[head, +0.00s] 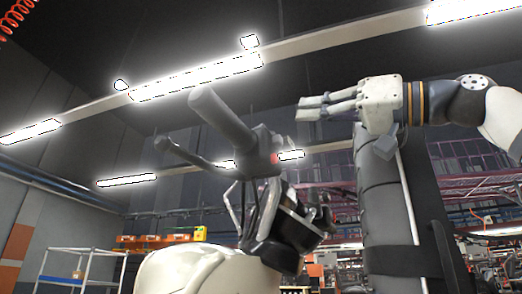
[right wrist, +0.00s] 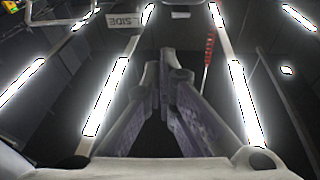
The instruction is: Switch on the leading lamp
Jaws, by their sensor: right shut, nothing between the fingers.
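A dark grey handlebar-like assembly (head: 245,142) rises in the middle of the head view, with a thick grip, a thinner lever below it and a small red part (head: 274,158). Cables and dark parts hang under it, above a rounded cream body (head: 195,270). I cannot make out which part is the leading lamp. My right gripper (head: 312,107) is shut and empty, to the upper right of the handlebar and apart from it in the picture. Its fingers (right wrist: 163,82) also show in the right wrist view, with nothing between them. My left gripper is not seen.
Bright ceiling tubes (head: 195,77) hang overhead. A dark grey upright (head: 385,200) stands below my right wrist. A white shelf frame (head: 82,266) and orange bins (head: 160,238) are at the lower left. A red coiled cable (right wrist: 208,50) hangs in the wrist view.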

